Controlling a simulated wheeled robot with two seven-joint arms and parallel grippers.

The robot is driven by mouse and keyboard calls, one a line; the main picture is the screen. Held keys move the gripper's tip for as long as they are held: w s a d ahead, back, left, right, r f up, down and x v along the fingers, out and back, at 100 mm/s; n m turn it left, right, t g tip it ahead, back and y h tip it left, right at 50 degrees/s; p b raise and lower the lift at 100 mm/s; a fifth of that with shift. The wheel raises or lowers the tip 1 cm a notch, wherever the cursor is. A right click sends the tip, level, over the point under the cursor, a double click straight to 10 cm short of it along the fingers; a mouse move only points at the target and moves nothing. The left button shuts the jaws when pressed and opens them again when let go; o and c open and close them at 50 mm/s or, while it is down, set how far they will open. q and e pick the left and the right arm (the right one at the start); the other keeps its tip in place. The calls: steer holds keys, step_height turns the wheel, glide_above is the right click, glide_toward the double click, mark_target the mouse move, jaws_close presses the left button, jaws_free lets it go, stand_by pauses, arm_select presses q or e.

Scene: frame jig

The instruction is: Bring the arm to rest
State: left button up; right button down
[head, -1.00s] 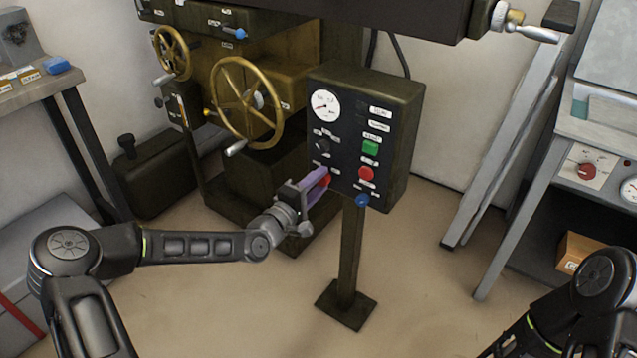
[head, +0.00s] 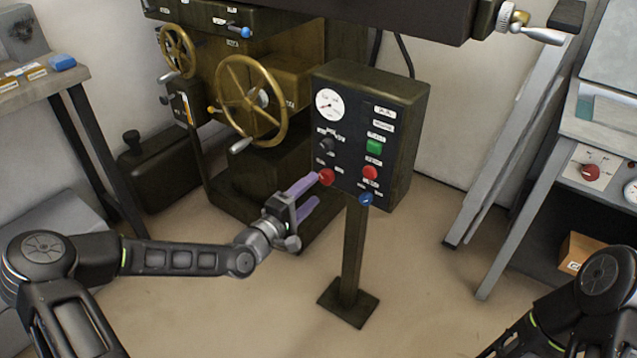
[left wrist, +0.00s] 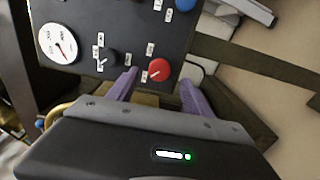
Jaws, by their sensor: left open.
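My left gripper (head: 308,197) has purple fingers, and they are open with nothing between them. It is just left of and below the lower left red knob (head: 326,177) of the control panel (head: 345,150). In the left wrist view, the same red knob (left wrist: 158,70) shows beyond and between the fingertips (left wrist: 159,80), apart from them as far as I can tell. My left arm (head: 180,257) stretches in from the left. Part of my right arm (head: 600,280) shows at the lower right; its gripper is out of view.
The panel stands on a post with a square foot (head: 347,302). A machine with brass handwheels (head: 250,100) is behind it. It also carries a green button (head: 374,146), another red button (head: 370,172) and a blue knob (head: 366,199). The floor (head: 420,270) in front is clear.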

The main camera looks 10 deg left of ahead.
arm_select(q)
steer(key=shift+v, duration=1.25)
